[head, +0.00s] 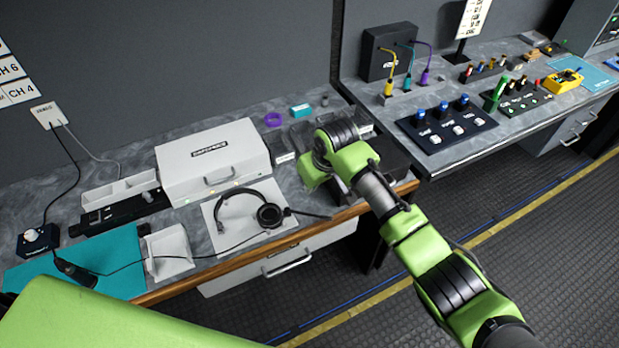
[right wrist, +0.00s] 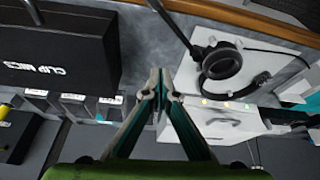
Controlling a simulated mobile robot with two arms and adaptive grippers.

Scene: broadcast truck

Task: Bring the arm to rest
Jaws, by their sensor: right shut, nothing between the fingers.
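My right arm reaches in from the lower right in the head view, and its green gripper (head: 312,172) is over the right end of the near bench. Its fingers are mostly hidden there. In the right wrist view the two fingers of the right gripper (right wrist: 158,86) meet at the tips, with nothing between them. They are above the bench, between a black box marked CLIP MICS (right wrist: 58,45) and a headset (right wrist: 222,62). The headset also lies on a white pad in the head view (head: 270,215). My left gripper is not in view.
A white case (head: 212,160) stands behind the headset, with a purple ring (head: 273,119) and a teal block (head: 301,110) beyond. A teal mat (head: 85,262) lies at left. The right bench holds a black button panel (head: 446,127) and a yellow box (head: 563,80). Open floor (head: 400,290) lies in front.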

